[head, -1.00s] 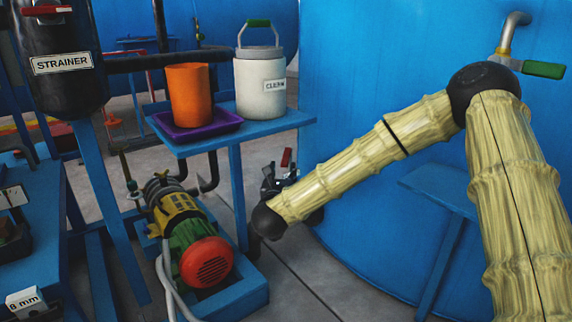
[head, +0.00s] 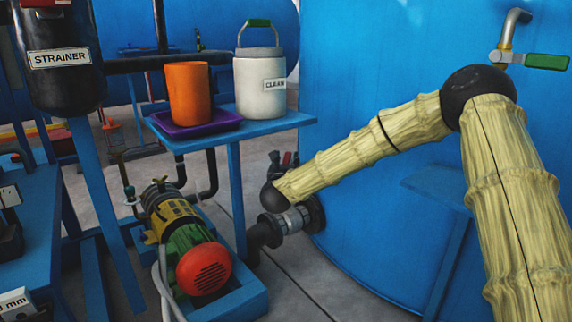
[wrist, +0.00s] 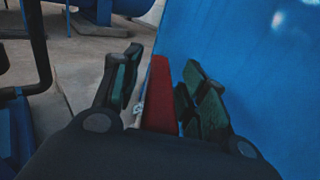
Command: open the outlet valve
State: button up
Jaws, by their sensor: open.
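A red valve handle (wrist: 160,100) stands upright between the two fingers of my open gripper (wrist: 162,62) in the wrist view. I cannot tell whether either finger touches it. The handle's lower end is hidden by my gripper's body.
A pump with a red end (head: 204,269) stands left of the valve. A blue stand (head: 285,122) holds an orange cup (head: 189,92) and a white canister (head: 260,88). A green-handled tap (head: 546,62) is on the tank at upper right. Floor right of the pump is clear.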

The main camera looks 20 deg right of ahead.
grip_shut()
jog(key=shift+w+a+m+g+h, duration=0.45)
jog(key=shift+a+m+g+h, duration=0.3)
jog(key=shift+h, duration=0.35)
jog(key=shift+w+a+m+g+h, duration=0.5)
jog(key=shift+a+m+h, duration=0.3)
jog(key=shift+h, duration=0.3)
grip_release()
jog(key=shift+s, duration=0.1)
jog(key=v, duration=1.2)
